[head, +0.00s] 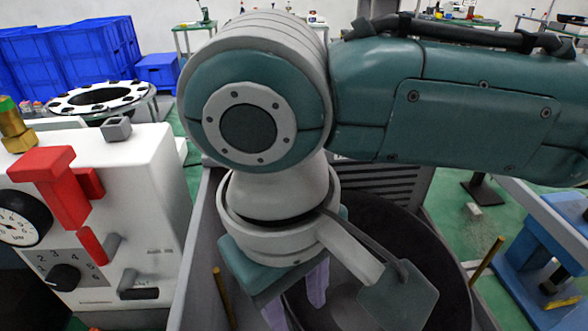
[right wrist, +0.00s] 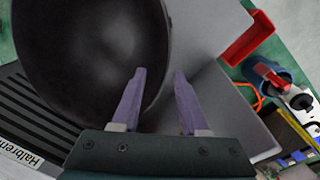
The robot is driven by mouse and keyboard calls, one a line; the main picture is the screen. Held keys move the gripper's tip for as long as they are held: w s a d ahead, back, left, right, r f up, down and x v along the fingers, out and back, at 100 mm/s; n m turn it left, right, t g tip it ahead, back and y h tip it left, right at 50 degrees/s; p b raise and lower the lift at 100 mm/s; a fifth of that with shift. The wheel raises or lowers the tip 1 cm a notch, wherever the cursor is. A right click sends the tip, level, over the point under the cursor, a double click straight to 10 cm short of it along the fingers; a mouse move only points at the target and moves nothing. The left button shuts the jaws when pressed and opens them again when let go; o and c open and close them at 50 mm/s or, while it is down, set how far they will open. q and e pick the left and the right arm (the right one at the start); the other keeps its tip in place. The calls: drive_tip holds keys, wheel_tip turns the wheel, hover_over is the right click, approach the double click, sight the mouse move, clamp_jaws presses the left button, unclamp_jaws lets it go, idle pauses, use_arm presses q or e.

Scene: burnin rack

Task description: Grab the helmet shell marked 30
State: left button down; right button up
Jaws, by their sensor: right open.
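A large dark, round, bowl-like shell (head: 415,245) sits in a grey bin in the head view, partly hidden by my right arm. It fills the upper left of the right wrist view (right wrist: 85,50). No mark 30 can be read on it. My right gripper (head: 297,312) points down at the shell with its purple fingers apart. In the right wrist view the gripper (right wrist: 160,74) is open and empty. One finger overlaps the shell's rim and the other lies outside it; I cannot tell whether either touches. My left gripper is not in view.
The grey bin's wall (head: 196,245) runs left of the shell. A white machine (head: 130,190) with a gauge and red handles stands at the left. A blue fixture (head: 540,255) stands at the right. A red bracket (right wrist: 248,40) shows beside the bin.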

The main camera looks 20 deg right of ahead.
sight(297, 317)
drive_tip(key=shift+w+f, duration=0.1)
drive_tip(key=shift+f, duration=1.4)
clamp_jaws()
